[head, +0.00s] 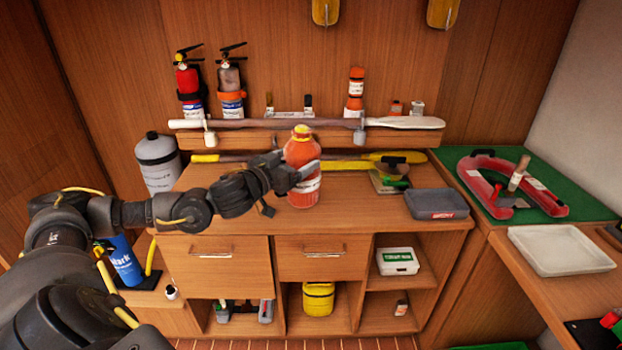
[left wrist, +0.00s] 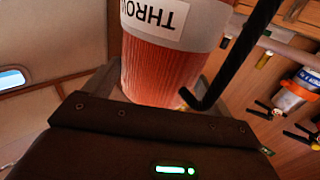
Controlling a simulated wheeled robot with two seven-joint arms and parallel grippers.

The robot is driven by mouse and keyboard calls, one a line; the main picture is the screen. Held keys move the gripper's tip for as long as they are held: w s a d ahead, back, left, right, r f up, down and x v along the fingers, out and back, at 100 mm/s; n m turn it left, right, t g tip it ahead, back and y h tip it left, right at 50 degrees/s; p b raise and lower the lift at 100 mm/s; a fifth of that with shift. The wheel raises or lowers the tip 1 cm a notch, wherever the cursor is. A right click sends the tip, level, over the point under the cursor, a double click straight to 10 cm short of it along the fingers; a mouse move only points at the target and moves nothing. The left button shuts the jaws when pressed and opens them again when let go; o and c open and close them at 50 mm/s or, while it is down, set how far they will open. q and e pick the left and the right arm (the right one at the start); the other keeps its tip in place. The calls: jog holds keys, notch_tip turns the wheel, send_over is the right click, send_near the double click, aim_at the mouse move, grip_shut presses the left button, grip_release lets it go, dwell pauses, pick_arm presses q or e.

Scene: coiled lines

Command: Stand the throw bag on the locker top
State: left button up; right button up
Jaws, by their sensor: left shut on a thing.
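The throw bag (head: 302,160) is an orange-red upright cylinder with a yellow top and a white label. It is at the middle of the locker top (head: 350,215) in the head view. My left gripper (head: 305,172) comes in from the left and is shut on it. In the left wrist view the bag (left wrist: 155,70) fills the space between the fingers, its label reading "THRO" upside down. Its base looks to be at or just above the wood; I cannot tell if it touches. My right gripper is not in view.
A shelf with an oar (head: 400,122) runs behind, with two fire extinguishers (head: 188,85) at its left. A grey case (head: 436,203) lies on the locker top's right. A grey cylinder (head: 158,162) stands at the left. The front middle of the top is clear.

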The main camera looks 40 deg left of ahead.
pick_arm(q)
jog(key=w+a+f+p, duration=0.3)
jog(key=w+a+f, duration=0.6)
jog(key=a, duration=0.1)
jog(key=shift+w+f, duration=0.25)
jog(key=shift+w, duration=0.1)
notch_tip(320, 180, down, 3)
jog(key=shift+w+a+f+p, duration=0.1)
jog(key=shift+f+p, duration=0.1)
jog(key=shift+p, duration=0.7)
jog(key=o, duration=1.2)
jog(key=shift+s+f, duration=0.1)
jog(key=shift+s, duration=0.1)
